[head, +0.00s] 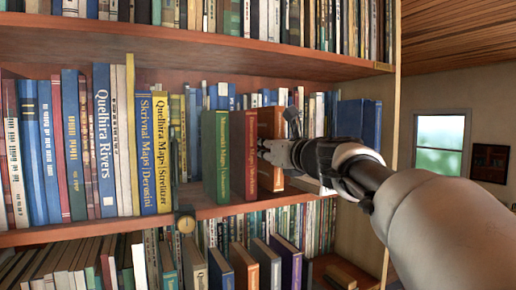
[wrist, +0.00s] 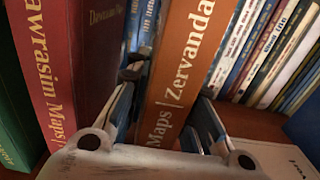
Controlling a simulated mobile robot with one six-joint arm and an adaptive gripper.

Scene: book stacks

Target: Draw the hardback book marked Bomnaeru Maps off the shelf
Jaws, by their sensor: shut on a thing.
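An orange-brown hardback (head: 270,124) stands upright on the middle shelf, right of a red one. In the wrist view its spine (wrist: 186,60) reads "Maps | Zervanda"; the word before that is hidden by my gripper, so I cannot read Bomnaeru. My gripper (wrist: 168,90) is shut on this orange book, one finger on each side of the spine. In the head view my gripper (head: 268,150) covers part of the spine.
The red book (wrist: 48,60), marked "Dawrasim Maps", stands close on the left, with a green book (head: 216,155) beyond it. Paler books (wrist: 262,45) stand behind to the right. A dark blue volume (head: 358,120) is at the shelf's right end.

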